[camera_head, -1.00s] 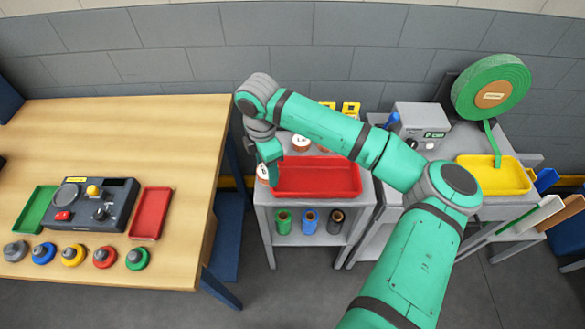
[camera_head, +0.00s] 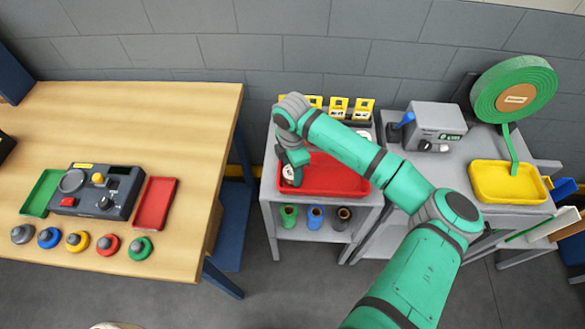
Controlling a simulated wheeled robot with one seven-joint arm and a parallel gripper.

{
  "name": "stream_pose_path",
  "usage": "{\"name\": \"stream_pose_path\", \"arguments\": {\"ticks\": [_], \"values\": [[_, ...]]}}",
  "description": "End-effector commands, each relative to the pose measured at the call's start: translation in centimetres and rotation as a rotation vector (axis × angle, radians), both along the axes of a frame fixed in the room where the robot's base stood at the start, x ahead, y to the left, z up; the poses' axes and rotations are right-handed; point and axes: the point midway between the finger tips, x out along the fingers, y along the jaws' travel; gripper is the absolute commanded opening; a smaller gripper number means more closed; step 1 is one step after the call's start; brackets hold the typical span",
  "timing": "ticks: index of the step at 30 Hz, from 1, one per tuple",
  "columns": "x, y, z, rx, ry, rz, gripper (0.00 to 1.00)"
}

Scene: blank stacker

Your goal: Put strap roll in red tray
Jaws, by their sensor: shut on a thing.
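My gripper (camera_head: 295,172) points down at the left end of a red tray (camera_head: 340,180) on the grey cart. It is shut on a small roll with a white face, the strap roll (camera_head: 288,175), partly hidden by the fingers. The roll is over or just inside the tray's left end; I cannot tell whether it touches the tray floor. The visible rest of this tray is empty. Another red tray (camera_head: 156,204) lies on the wooden table to the left, beside a control box.
Yellow holders (camera_head: 338,106) stand behind the cart tray. Green, blue and dark rolls (camera_head: 315,216) stand on the cart's lower shelf. A yellow tray (camera_head: 507,182), a grey device (camera_head: 430,126) and a large green strap reel (camera_head: 513,90) are at right. A green tray (camera_head: 41,193) lies at left.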

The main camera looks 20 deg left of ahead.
Motion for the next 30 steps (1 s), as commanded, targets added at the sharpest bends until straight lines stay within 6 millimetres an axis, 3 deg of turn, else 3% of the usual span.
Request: {"name": "stream_pose_path", "arguments": {"ticks": [9,10,11,22,30], "values": [[0.2,-0.7,-0.2,0.000,0.000,-0.013,0.24],[0.2,-0.7,-0.2,0.000,0.000,-0.012,0.55],[0.2,-0.6,-0.2,0.000,0.000,-0.010,0.58],[0.1,-0.2,0.2,0.000,-0.001,-0.003,0.58],[0.2,-0.3,4.4,-0.001,-0.005,-0.003,0.58]]}}
